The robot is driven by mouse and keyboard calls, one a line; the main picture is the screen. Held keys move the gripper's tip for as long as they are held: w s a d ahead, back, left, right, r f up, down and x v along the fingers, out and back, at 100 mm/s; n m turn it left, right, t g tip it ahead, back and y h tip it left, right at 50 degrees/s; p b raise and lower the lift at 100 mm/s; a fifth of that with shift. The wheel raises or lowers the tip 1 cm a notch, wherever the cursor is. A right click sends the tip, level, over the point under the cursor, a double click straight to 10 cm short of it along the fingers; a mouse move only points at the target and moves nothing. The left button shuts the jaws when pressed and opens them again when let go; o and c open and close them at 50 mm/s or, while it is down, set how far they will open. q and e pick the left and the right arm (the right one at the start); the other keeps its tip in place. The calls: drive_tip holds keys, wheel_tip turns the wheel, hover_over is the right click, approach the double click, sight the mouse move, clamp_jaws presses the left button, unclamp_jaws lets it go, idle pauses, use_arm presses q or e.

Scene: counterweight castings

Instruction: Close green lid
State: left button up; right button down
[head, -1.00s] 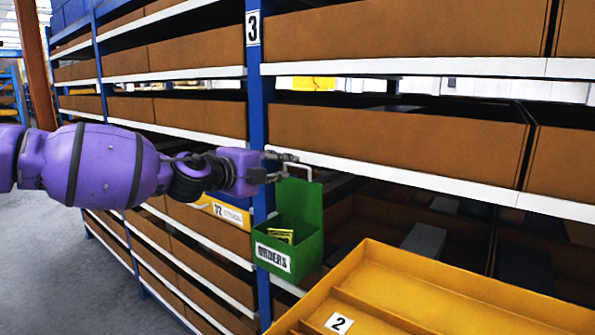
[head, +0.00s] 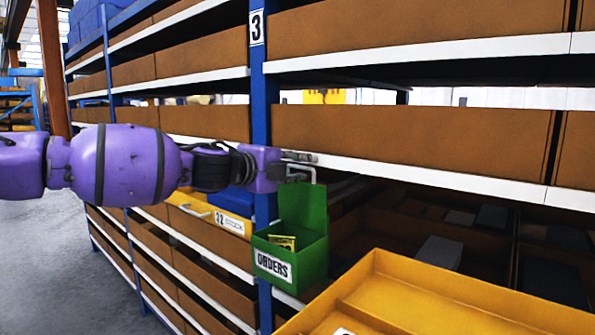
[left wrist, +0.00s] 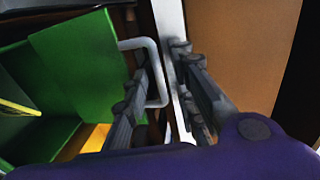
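The green lid (head: 301,207) stands raised, upright at the back of the green ORDERS box (head: 302,262), whose top is open. A pale bar handle (head: 314,174) sticks out at the lid's top edge. My left gripper (head: 300,166) is at this handle. In the left wrist view, the gripper (left wrist: 160,65) has its fingers apart, with the bar of the handle (left wrist: 152,50) between them; I see no clear contact. The lid (left wrist: 85,62) is left of the fingers there. My right gripper is not in view.
A blue post (head: 261,100) with a 3 sign stands behind the box. Brown bins (head: 410,140) fill the white-edged shelves. A yellow tray (head: 440,295) is close at the lower right. A yellow card (head: 283,242) lies in the box. Floor is clear at lower left.

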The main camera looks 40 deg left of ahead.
use_arm(q)
drive_tip(key=c, duration=0.6)
clamp_jaws()
drive_tip(key=shift+s, duration=0.1)
